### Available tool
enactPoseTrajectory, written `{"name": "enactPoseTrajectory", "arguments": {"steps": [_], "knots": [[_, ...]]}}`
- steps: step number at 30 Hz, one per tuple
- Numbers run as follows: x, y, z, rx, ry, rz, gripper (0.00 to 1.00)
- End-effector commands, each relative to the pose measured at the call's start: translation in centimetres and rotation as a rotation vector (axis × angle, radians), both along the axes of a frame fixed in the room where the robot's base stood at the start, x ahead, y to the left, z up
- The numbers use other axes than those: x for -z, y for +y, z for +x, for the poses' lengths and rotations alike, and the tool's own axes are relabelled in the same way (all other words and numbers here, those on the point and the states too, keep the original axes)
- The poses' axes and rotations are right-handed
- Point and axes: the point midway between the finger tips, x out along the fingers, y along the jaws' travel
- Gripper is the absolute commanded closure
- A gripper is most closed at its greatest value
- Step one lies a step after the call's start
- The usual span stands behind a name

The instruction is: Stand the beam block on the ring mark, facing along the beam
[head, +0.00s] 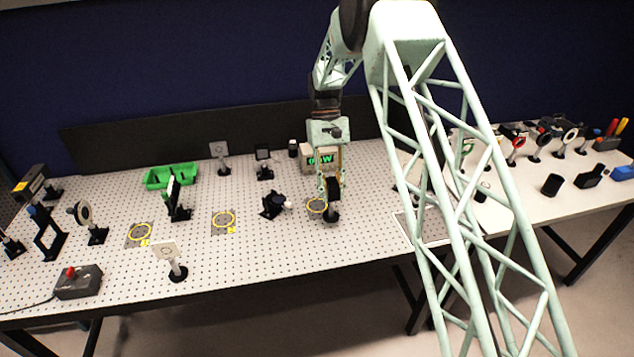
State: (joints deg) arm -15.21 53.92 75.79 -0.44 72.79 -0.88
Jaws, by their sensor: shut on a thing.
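My gripper (330,182) points down over the right part of the perforated table and is shut on the beam block (334,188), a dark piece on a short post with a round black base (331,216). The block looks upright; I cannot tell whether its base touches the table. A yellow ring mark (312,210) lies just left of the base, partly hidden by the block and gripper. Two more yellow ring marks lie further left, one in the middle (223,220) and one at the left (140,232). The labels are too small to read.
A black mount (273,206) stands left of the gripper, and a box with a green display (321,160) stands behind it. A green tray (171,176), several post mounts and a control box with a red button (78,282) stand further left. The front middle is clear.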

Motion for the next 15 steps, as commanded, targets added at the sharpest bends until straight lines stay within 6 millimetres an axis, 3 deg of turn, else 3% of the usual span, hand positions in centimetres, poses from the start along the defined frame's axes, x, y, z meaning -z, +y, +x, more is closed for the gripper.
{"name": "enactPoseTrajectory", "arguments": {"steps": [15], "knots": [[0.5,2.4,4.9,0.000,-0.001,0.000,0.95]]}}
